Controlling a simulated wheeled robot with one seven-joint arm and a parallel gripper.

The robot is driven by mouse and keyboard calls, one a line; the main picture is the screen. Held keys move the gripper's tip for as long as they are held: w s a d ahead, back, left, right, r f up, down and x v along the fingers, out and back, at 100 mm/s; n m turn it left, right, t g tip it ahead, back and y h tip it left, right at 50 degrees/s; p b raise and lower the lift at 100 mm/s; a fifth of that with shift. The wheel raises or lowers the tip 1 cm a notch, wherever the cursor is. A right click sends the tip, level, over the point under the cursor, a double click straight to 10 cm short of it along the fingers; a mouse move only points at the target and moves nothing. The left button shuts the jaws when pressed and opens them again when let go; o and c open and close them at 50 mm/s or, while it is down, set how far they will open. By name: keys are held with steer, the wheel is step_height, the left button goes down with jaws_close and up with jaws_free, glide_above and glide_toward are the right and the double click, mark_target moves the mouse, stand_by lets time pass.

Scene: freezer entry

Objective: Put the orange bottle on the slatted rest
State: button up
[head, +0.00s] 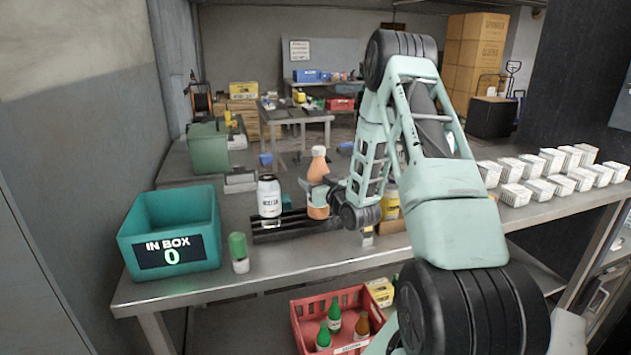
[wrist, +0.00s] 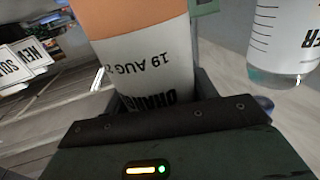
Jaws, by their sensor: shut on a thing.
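The orange bottle (head: 318,166), with a white label, is upright in my gripper (head: 318,193) in the head view. In the wrist view my gripper (wrist: 165,105) is shut around the labelled lower part of the orange bottle (wrist: 140,45). The dark slatted rest (head: 268,236) lies on the bench, below and to the left of the bottle. The bottle's base is close to the rest's right part; I cannot tell whether they touch. A white bottle (head: 269,196) stands upright at the rest's left part and shows at the right of the wrist view (wrist: 285,40).
A teal in box (head: 135,228) reading 0 and a green-capped bottle (head: 239,252) stand at the left. Yellow containers (head: 390,204) are right of my gripper. White cartons (head: 540,190) line the bench's right. A red crate (head: 299,321) with bottles sits below.

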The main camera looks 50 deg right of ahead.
steer(key=shift+f, duration=0.15)
steer(key=shift+f, duration=0.15)
steer(key=o, duration=1.4)
steer(key=b+v, duration=0.2)
steer(key=v, duration=1)
